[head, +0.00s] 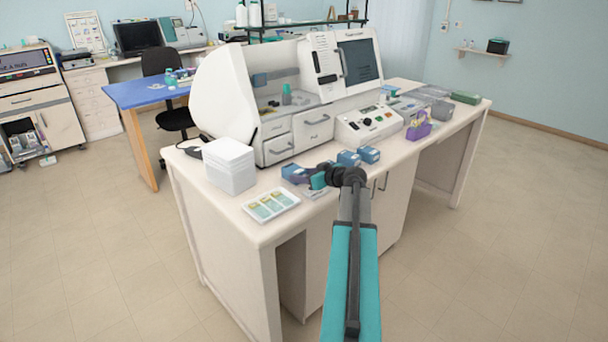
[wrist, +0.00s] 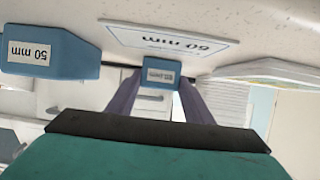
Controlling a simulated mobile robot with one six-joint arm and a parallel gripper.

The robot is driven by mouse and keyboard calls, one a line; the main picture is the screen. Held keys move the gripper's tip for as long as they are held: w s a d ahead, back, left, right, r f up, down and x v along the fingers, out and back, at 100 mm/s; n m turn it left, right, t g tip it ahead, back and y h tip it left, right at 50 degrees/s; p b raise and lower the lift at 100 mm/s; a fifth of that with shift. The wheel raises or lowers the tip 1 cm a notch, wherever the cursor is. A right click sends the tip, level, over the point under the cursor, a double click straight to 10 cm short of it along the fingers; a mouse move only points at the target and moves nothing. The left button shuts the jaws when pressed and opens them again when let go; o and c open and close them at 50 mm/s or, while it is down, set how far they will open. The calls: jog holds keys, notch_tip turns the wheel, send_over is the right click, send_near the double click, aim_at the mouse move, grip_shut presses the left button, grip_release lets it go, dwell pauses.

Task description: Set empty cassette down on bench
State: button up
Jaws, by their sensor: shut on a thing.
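My gripper (head: 300,177) is low over the front edge of the bench (head: 250,225), reaching towards the left. In the wrist view its two purple-grey fingers (wrist: 159,82) are shut on a small blue cassette (wrist: 160,72) with a white "50 mm" label. The held cassette shows in the head view (head: 291,170) as a blue block at the fingertips. It is at or very near the bench top; I cannot tell if it touches. Whether it is empty inside is hidden.
Another blue "50 mm" cassette (wrist: 45,52) stands beside the fingers. A flat "50 mm" card (wrist: 170,38) lies on the bench. Blue boxes (head: 369,154) sit right of my gripper. A slide tray (head: 293,199) and white stack (head: 230,168) are left; a white machine (head: 290,140) stands behind.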

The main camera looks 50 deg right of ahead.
jog(key=shift+f, duration=0.1)
jog(key=o, duration=1.2)
jog(key=shift+s, duration=0.1)
jog(key=b+v, duration=0.3)
jog(key=v, duration=0.9)
dwell(0.3)
